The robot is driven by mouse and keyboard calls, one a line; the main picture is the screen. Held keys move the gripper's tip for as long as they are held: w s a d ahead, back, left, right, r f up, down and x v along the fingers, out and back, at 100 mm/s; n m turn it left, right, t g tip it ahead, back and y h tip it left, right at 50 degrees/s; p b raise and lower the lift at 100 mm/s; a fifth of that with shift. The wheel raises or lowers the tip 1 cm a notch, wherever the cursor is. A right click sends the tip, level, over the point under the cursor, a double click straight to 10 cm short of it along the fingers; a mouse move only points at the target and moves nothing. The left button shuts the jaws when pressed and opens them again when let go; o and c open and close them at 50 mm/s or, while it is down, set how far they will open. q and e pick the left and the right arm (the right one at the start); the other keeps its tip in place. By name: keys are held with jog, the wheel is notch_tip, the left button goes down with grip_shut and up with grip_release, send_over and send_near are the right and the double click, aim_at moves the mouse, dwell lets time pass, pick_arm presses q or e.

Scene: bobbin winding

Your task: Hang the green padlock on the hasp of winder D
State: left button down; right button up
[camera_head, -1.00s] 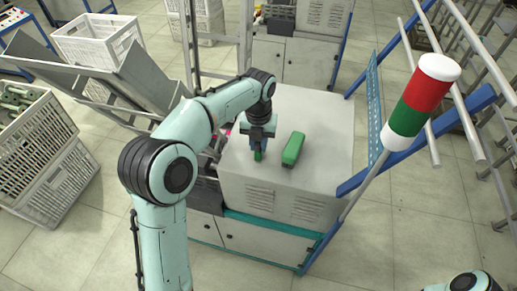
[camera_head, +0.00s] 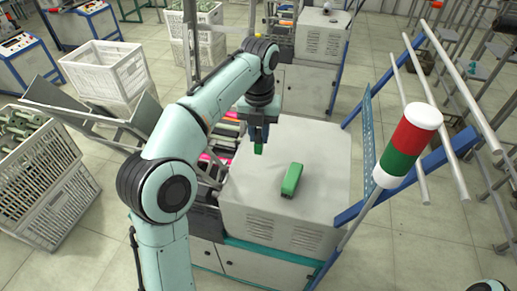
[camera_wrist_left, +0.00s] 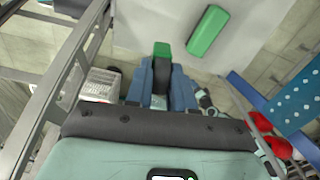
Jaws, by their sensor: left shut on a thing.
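My left gripper (camera_head: 258,134) is shut on the green padlock (camera_head: 258,149), which hangs below the fingers above the far left part of a grey machine cabinet's top (camera_head: 325,160). In the left wrist view the padlock (camera_wrist_left: 162,48) shows as a small green block at the tips of the blue fingers (camera_wrist_left: 161,78), with a dark part between them. I cannot tell which winder is D, and I cannot make out a hasp. My right gripper is not in view.
A longer green box (camera_head: 291,180) lies on the cabinet top, right of the padlock. A red, green and white signal lamp (camera_head: 409,145) and a blue frame (camera_head: 380,185) stand at the right. Crates (camera_head: 108,72) stand at the left. Another machine (camera_head: 322,35) stands behind.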

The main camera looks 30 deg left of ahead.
aim_at(257, 151)
pick_arm(q)
jog(key=r, duration=0.2)
jog(key=shift+s+r, duration=0.25)
jog(key=shift+r, duration=0.1)
jog(key=shift+s+r, duration=0.15)
jog(key=shift+r, duration=0.05)
jog(key=n, duration=0.5)
jog(key=shift+w, duration=0.25)
jog(key=shift+n+b, duration=0.35)
jog(key=shift+n, duration=0.65)
jog(key=n, duration=0.4)
jog(key=shift+s+r, duration=0.1)
jog(key=shift+s, duration=0.05)
jog(key=n, duration=0.5)
jog(key=shift+n, duration=0.4)
jog(key=f+b, duration=0.2)
jog(key=f, duration=0.2)
jog(key=f+b, duration=0.3)
jog(key=f, duration=0.2)
jog(key=shift+s+f, duration=0.2)
jog(key=shift+f, duration=0.05)
jog(key=shift+w+f+b, duration=0.2)
jog(key=shift+f+b, duration=2.1)
jog(key=shift+f, duration=2.9)
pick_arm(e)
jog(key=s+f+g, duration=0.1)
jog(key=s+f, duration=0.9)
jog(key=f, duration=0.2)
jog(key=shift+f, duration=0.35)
